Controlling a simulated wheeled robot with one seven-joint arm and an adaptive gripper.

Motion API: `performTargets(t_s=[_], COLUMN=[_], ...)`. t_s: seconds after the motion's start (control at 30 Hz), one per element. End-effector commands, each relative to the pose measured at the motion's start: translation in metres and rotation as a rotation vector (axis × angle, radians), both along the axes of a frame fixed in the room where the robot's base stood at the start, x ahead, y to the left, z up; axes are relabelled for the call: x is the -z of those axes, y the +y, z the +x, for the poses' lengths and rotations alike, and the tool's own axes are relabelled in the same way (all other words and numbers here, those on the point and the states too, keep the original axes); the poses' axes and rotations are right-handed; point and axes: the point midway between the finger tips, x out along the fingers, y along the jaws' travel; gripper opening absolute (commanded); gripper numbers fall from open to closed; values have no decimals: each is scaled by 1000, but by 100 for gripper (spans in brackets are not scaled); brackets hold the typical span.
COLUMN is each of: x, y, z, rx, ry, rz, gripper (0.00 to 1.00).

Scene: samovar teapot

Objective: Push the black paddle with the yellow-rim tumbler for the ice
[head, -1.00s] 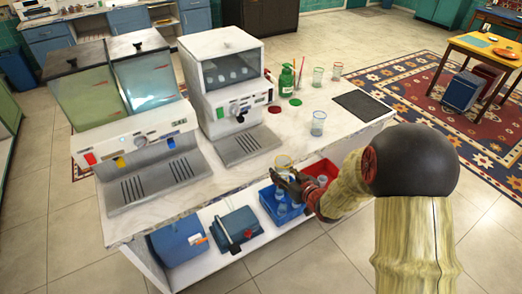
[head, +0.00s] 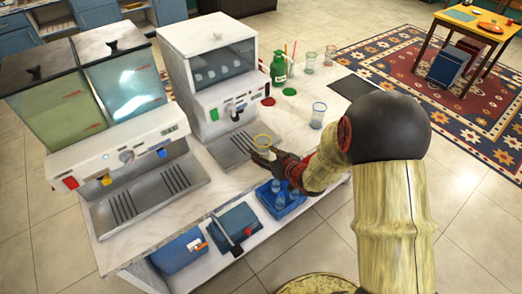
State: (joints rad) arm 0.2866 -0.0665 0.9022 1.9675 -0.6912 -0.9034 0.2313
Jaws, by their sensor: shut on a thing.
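The yellow-rim tumbler (head: 263,142) is clear glass and upright. My gripper (head: 264,157) is shut on it and holds it near the front edge of the counter, in front of the ice machine's drip tray (head: 228,151). The white ice machine (head: 213,104) has a window with pale ice shapes behind it. Its black paddle (head: 236,116) is under the button panel. The tumbler is in front of the paddle and to its right in the picture, with a visible gap between them. The tumbler's lower part is hidden by my gripper.
A two-tank dispenser (head: 111,163) stands left of the ice machine. A green bottle (head: 279,70), a blue-rim tumbler (head: 318,115), other tumblers and a dark mat (head: 350,87) are on the right. A blue crate (head: 286,211) with glasses sits on the shelf below.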

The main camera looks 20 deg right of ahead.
Motion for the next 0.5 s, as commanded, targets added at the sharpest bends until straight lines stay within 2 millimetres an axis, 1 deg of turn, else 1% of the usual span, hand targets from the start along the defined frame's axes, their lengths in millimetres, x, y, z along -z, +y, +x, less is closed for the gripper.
performTargets(t_s=[0.23, 0.5], x=[0, 1], y=[2, 11], z=[6, 31], rx=[-1, -2], ry=[-1, -1], rz=[0, 0], gripper=[15, 15])
